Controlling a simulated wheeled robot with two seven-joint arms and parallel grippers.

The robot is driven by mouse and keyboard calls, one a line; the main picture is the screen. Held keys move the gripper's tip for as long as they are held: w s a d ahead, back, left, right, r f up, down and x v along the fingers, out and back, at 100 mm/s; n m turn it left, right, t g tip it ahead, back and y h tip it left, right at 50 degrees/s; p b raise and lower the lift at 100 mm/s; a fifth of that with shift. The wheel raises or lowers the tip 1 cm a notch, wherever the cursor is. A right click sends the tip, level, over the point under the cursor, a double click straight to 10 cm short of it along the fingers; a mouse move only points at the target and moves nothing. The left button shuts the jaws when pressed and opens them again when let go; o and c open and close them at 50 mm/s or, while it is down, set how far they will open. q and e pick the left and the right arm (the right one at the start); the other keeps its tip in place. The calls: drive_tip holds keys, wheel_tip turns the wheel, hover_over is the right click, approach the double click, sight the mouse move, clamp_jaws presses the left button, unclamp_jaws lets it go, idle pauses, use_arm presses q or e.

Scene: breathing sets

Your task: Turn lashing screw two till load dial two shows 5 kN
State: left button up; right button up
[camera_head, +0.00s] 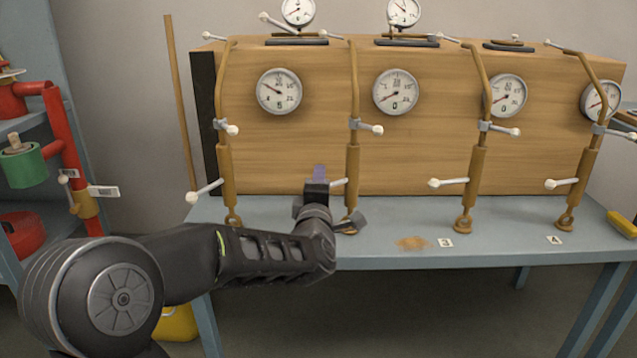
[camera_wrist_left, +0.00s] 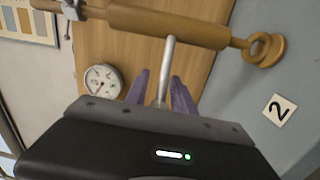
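Lashing screw two (camera_head: 352,165) is a tan upright turnbuckle, second from left along the wooden crate; its end ring and the tag 2 (camera_wrist_left: 279,110) show in the left wrist view. My left gripper (camera_wrist_left: 160,92) is at its pale lever bar (camera_wrist_left: 166,60). The purple fingers stand either side of the bar, with visible gaps. The dial right of the screw (camera_head: 396,92) has its needle low left, near 0. The dial left of it (camera_head: 279,91), also in the left wrist view (camera_wrist_left: 103,80), has its needle up left. Neither dial's number is visible. My right gripper is out of view.
The blue-grey bench (camera_head: 400,258) carries the crate (camera_head: 430,150). Other turnbuckles with projecting levers stand on both sides, nearest screw three (camera_head: 475,165). A shelf with red piping (camera_head: 62,150) is at the left. A yellow object (camera_head: 622,224) lies at the right.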

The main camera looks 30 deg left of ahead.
use_arm(q)
drive_tip(key=shift+o, duration=1)
drive_tip(key=p+v, duration=0.1)
drive_tip(key=v, duration=0.6)
drive_tip(key=shift+s+d, duration=0.2)
drive_tip(key=shift+s, duration=0.15)
